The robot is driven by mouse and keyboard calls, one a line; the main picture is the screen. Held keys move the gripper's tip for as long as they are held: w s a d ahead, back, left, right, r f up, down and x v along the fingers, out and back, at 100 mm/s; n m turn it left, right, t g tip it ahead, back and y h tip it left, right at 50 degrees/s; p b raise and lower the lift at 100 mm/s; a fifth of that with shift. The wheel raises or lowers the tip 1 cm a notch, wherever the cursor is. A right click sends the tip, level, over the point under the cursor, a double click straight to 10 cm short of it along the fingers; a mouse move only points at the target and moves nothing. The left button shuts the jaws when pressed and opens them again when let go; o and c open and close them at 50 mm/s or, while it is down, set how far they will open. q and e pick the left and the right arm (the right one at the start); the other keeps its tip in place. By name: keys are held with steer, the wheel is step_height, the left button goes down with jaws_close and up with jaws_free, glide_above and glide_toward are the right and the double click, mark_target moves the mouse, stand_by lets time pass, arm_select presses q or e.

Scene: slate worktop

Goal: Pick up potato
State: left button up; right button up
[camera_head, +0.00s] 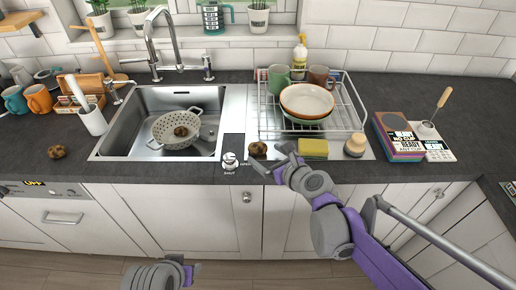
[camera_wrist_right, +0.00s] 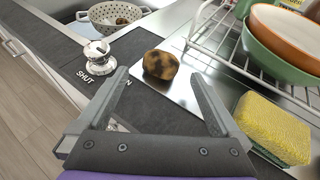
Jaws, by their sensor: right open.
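A second potato (camera_head: 181,131) sits in the colander in the sink, and a third potato (camera_head: 57,152) lies on the worktop at the left. My left arm's end (camera_head: 160,275) shows low in the head view; its fingers cannot be made out.
A metal knob (camera_head: 229,161) stands left of the near potato. A yellow sponge (camera_head: 313,148) lies to its right, and a dish rack (camera_head: 345,118) with bowls and mugs stands behind. The colander (camera_head: 160,142) is in the sink (camera_head: 108,145). Boxes (camera_head: 392,130) stand farther right.

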mark_target(262, 151)
steer(key=x, duration=0.4)
steer(key=shift+d+f, duration=0.1)
steer(key=c, duration=1.4)
